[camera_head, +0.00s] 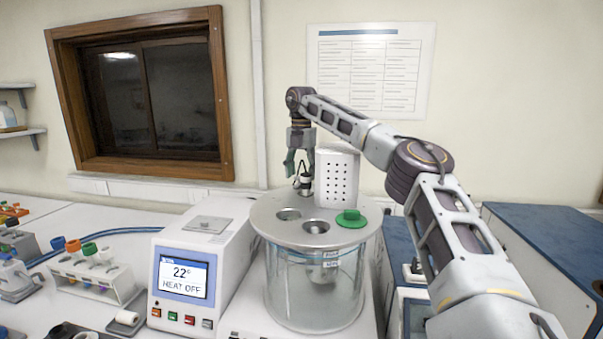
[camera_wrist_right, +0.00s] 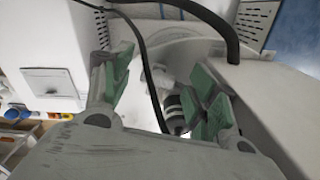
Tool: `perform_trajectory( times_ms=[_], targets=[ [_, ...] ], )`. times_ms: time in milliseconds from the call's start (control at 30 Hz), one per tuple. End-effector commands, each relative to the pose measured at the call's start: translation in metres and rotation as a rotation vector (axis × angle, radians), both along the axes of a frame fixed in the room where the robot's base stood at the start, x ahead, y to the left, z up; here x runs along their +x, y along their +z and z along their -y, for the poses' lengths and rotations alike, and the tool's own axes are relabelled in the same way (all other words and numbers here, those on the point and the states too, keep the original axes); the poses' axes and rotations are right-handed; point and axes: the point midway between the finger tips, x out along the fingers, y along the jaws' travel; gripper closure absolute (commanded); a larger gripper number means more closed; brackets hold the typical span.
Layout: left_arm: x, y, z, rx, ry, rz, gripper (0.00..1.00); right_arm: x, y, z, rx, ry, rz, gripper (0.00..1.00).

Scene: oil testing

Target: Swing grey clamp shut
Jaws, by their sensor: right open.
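My right gripper (camera_head: 296,160) reaches over the back of the glass bath, behind its metal lid (camera_head: 262,217). In the right wrist view the right gripper (camera_wrist_right: 160,96) has its two green fingertips spread apart. A black-and-white cylindrical fitting (camera_wrist_right: 176,112) shows between and beyond the fingers, close to the right one. In the head view a dark fitting (camera_head: 304,182) with a thin cable stands at the lid's back edge, just below the gripper. I cannot make out the grey clamp for certain in either view. My left gripper is not in view.
A white perforated housing (camera_head: 337,176) stands on the lid right of the gripper. A green cap (camera_head: 351,218) sits near the lid's right edge. The controller box (camera_head: 184,279) reads "HEAT OFF". A black cable (camera_wrist_right: 141,62) crosses between the fingers. A tube rack (camera_head: 97,276) stands left.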

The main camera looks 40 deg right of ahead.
Motion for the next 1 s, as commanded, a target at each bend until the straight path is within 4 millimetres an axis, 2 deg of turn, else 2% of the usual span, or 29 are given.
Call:
perform_trajectory(
  times_ms=[333, 700, 1000],
  targets=[
    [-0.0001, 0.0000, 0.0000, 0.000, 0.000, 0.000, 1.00, 0.0000, -0.0020, -0.0001, 0.000, 0.000, 0.000, 0.41],
    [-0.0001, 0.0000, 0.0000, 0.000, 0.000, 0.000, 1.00, -0.0001, -0.0018, -0.0001, 0.000, 0.000, 0.000, 0.87],
    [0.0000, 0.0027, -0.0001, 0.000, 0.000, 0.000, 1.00, 0.0001, -0.0010, 0.0000, 0.000, 0.019, 0.001, 0.87]
  ],
)
